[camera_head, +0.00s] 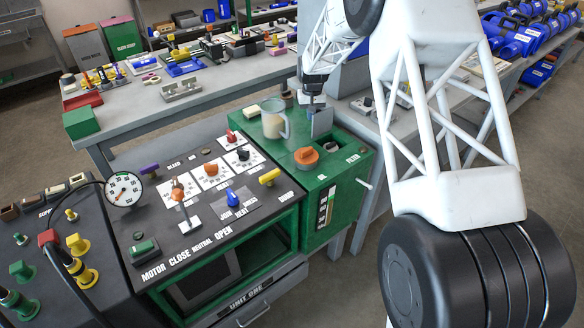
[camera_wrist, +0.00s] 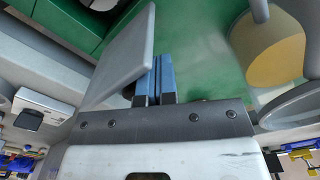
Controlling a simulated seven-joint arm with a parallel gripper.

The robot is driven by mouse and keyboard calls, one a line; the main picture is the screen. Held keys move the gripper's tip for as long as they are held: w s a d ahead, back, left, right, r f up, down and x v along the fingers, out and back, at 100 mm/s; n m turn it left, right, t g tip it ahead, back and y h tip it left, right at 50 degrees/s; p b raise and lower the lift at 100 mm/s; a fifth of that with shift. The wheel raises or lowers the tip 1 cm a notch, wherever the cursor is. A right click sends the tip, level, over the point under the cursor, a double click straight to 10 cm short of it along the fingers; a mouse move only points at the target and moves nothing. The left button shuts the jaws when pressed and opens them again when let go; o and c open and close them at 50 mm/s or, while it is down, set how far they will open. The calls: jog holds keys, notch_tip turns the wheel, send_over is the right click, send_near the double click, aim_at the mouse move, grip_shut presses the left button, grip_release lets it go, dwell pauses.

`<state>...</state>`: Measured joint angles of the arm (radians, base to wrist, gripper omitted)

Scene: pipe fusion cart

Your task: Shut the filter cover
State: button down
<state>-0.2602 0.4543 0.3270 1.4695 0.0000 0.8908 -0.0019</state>
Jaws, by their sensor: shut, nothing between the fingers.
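The filter cover (camera_head: 321,122) is a flat grey flap, standing up and open at the back of a dark opening (camera_head: 331,146) in the green cabinet top, near the "FILTER" label. My gripper (camera_head: 311,101) is pointing down just behind the cover, its fingertips partly hidden by it. In the wrist view, the grey cover (camera_wrist: 122,58) stands tilted immediately left of my gripper (camera_wrist: 160,62). The two blue fingers are together with nothing between them. They are very near the cover; I cannot tell whether they touch it.
A clear jug (camera_head: 273,122) with tan contents stands left of my gripper; it also shows in the wrist view (camera_wrist: 272,55). An orange knob (camera_head: 306,157) sits in front of the cover. A control panel (camera_head: 205,200) lies left, and a grey workbench (camera_head: 200,93) stands behind.

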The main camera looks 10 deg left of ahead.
jog(key=shift+s+d+r, duration=0.15)
jog(key=shift+s+d, duration=0.9)
jog(key=shift+r, duration=3)
jog(key=shift+r, duration=0.1)
